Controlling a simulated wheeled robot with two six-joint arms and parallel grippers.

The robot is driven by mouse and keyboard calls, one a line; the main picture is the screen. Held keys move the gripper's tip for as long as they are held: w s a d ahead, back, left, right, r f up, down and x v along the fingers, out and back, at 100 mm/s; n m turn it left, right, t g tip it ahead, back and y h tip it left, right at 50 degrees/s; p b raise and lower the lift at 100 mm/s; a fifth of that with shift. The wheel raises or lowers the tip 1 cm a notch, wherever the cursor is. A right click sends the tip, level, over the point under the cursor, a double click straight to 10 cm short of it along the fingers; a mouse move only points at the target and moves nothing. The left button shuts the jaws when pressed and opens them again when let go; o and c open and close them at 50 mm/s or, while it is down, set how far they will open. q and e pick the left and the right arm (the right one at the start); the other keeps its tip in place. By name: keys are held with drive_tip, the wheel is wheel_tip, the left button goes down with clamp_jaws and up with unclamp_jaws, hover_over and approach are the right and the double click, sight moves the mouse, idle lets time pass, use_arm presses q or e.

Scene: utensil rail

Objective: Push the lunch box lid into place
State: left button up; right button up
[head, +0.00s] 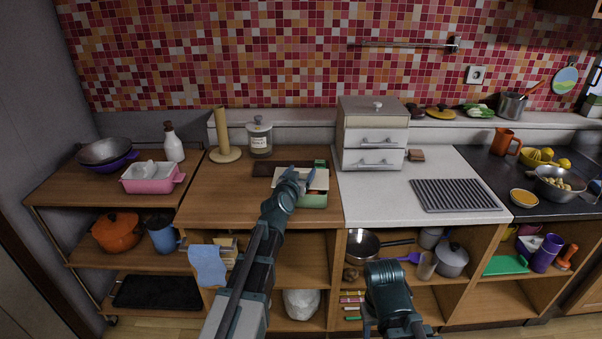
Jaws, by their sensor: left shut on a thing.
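The lunch box (314,201) is green and stands on the wooden counter near its right end, left of the white drawer unit. A pale lid (320,181) lies over its top; I cannot tell whether it sits flush. My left gripper (301,180) is at the top of the box, shut on the lid at its left part, and hides some of the lid and box. My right gripper (368,327) is low at the front, in front of the open shelves and away from the box; its fingers are barely visible.
A paper towel stand (223,136) and a lidded jar (259,137) stand at the back. The white drawer unit (374,139) is close on the right. The counter left of my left arm is clear.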

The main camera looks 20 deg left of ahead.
use_arm(q)
drive_tip(key=shift+f+b, duration=0.85)
drive_tip(key=shift+f, duration=0.1)
use_arm(e)
drive_tip(key=shift+f, duration=0.95)
